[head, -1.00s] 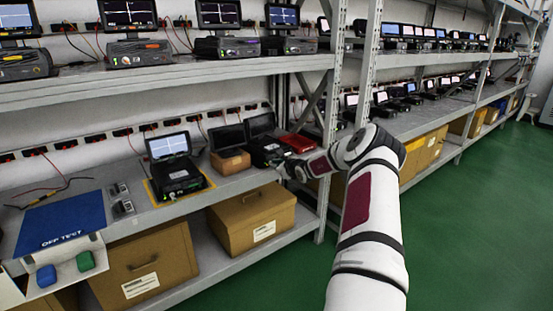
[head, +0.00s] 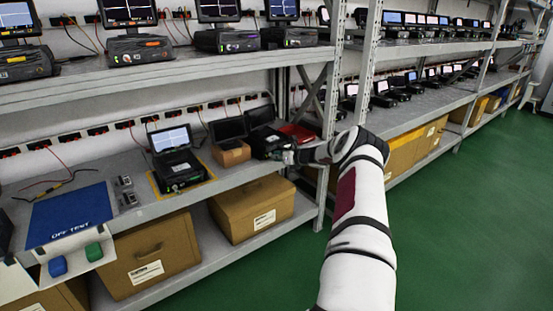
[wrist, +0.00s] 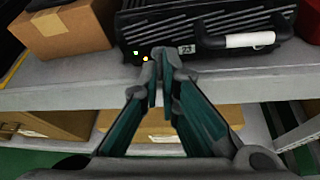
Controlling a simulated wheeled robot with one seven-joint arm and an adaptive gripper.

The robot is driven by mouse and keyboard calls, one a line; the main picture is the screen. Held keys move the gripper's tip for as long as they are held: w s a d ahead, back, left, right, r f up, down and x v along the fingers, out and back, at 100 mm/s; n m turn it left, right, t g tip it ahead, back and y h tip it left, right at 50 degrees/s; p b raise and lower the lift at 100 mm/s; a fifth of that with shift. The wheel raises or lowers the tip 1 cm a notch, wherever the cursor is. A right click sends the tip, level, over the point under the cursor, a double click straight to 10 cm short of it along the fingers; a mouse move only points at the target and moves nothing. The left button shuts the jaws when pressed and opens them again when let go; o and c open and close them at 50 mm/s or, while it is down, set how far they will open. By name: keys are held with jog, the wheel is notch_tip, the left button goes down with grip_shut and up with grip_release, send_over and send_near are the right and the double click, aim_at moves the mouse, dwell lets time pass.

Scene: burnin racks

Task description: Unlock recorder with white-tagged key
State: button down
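A black recorder (head: 268,143) stands on the lower shelf. The wrist view shows its ribbed black case (wrist: 190,22), a small "23" label, a white cylindrical grip (wrist: 250,40), and green and orange lights. My gripper (head: 288,157) is just in front of it. In the wrist view my gripper (wrist: 158,65) has its teal fingers drawn together at the tips, near the recorder's lower front edge; contact cannot be told. Nothing is visible between the tips. I cannot make out a white-tagged key or the lock.
A cardboard box (head: 232,157) stands left of the recorder, a red item (head: 298,133) to its right. Another recorder (head: 178,172) with a lit screen sits farther left, near a blue mat (head: 70,216). Blue (head: 57,266) and green (head: 94,252) pieces sit at lower left. A shelf post (head: 328,130) rises right.

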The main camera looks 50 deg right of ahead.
jog(key=shift+d+f+m+t+y+b, duration=0.15)
jog(key=shift+m+t+y+b, duration=0.2)
jog(key=shift+m+y+b, duration=0.7)
jog(key=shift+d+r+m+t+y+b, duration=0.1)
jog(key=shift+m+t+y+b, duration=0.25)
jog(key=shift+m+b, duration=1.25)
jog(key=c, duration=2.1)
grip_release()
jog(key=shift+s, duration=0.1)
jog(key=v, duration=1.2)
jog(key=shift+f, duration=0.1)
